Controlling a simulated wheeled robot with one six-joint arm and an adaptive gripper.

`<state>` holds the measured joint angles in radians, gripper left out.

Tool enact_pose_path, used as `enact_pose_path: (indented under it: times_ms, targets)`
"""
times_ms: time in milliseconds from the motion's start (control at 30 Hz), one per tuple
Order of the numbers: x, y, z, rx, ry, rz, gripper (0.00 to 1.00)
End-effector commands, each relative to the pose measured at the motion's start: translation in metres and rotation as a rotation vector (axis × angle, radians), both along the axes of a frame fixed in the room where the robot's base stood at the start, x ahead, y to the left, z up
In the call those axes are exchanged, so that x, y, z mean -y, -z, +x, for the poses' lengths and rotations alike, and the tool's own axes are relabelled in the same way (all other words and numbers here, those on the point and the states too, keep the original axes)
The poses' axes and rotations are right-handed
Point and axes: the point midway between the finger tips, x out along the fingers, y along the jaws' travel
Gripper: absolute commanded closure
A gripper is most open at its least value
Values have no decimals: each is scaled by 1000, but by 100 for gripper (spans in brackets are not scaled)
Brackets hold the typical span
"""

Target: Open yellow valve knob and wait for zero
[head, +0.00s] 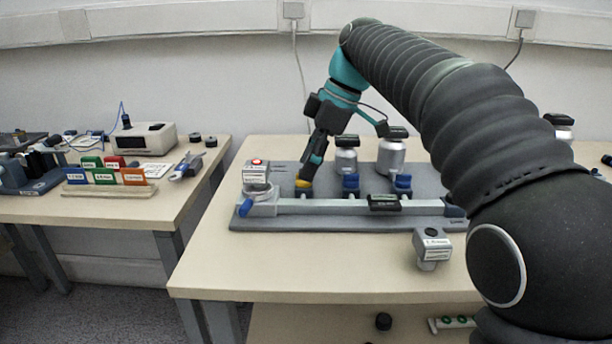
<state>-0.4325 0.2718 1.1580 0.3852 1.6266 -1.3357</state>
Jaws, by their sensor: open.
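The yellow valve knob (303,185) sits on the grey manifold bar (335,206), at the left of two blue knobs. My gripper (310,172) points down right above the yellow knob, and its fingertips are at or very near it. I cannot tell from this view whether they touch it. The jaws are open. Part of the knob is hidden by my fingers. A dark display (384,202) is on the front of the bar; its reading is too small to make out.
Blue knobs (351,184) and (403,183) stand right of the yellow one, with metal canisters (391,158) behind. A box with a red button (257,172) stands close on the left. A small grey device (433,248) is in front. The table's front left is clear.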

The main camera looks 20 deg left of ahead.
Motion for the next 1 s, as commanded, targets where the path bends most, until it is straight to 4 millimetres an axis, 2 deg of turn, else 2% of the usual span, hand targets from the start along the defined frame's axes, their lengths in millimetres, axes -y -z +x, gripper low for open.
enact_pose_path:
  times_ms: [200,500,533,733,767,1000]
  targets:
    - [-7,16,-2,0,-1,0,44]
    - [-7,18,-2,0,0,0,44]
    - [-7,18,-2,0,0,0,47]
    - [-7,18,-2,0,0,0,97]
    - [-7,18,-2,0,0,0,100]
    - [-7,18,-2,-1,10,0,100]
